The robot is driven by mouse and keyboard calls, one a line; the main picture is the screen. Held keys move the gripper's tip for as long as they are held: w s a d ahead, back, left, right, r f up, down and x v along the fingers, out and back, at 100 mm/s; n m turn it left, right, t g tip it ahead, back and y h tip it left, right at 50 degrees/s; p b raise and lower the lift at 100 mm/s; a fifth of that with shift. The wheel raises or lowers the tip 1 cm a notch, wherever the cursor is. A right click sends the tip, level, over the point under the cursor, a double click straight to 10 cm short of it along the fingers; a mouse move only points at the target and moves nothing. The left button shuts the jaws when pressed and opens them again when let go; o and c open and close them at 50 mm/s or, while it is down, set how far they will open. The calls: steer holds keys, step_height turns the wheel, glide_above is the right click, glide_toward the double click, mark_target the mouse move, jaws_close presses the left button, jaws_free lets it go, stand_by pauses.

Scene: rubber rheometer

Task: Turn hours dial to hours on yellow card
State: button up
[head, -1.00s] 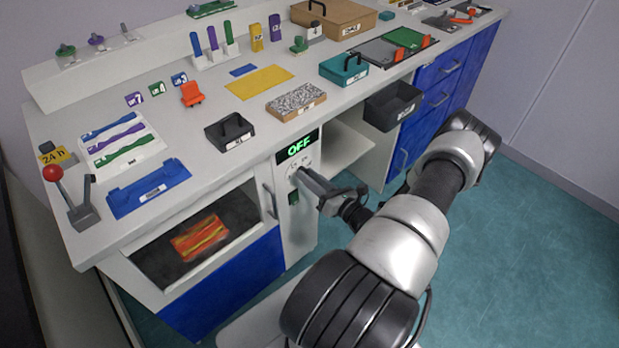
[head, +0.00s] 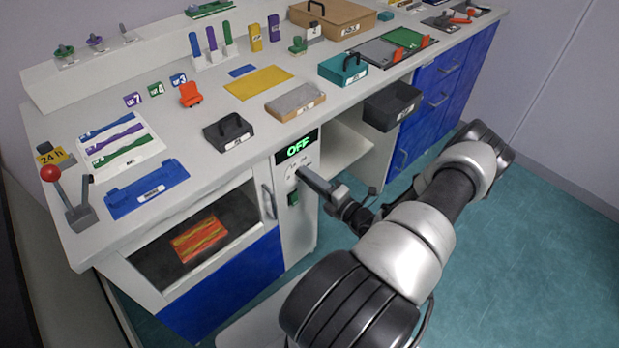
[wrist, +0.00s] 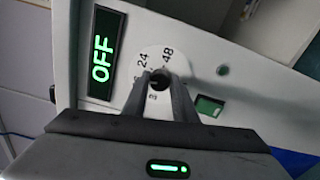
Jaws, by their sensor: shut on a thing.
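The hours dial (wrist: 158,78) is a dark knob on a white round scale on the oven's front panel. The numbers 24 and 48 show on the scale; other marks are partly hidden by my fingers. My gripper (wrist: 160,84) is shut on the dial, one finger on each side, and it also reaches the panel in the head view (head: 299,171). The display (wrist: 102,58) above the dial reads OFF in green; it also shows in the head view (head: 299,145). The yellow card (head: 52,156) at the far left of the bench reads 24 h.
A green switch (wrist: 209,106) sits beside the dial on the panel. The oven door (head: 200,238) with its handle (head: 268,201) is just left of the panel. An open shelf space and a black bin (head: 391,105) are to the right.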

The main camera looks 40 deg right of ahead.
steer(key=shift+a+f+m, duration=0.1)
steer(key=shift+m, duration=1.8)
steer(key=shift+f+m, duration=0.1)
steer(key=shift+m, duration=1.8)
steer(key=o, duration=1)
steer(key=shift+o, duration=0.2)
steer(key=s+d+p, duration=0.1)
steer(key=s, duration=1.6)
steer(key=shift+s+d, duration=0.2)
steer(key=shift+r, duration=0.1)
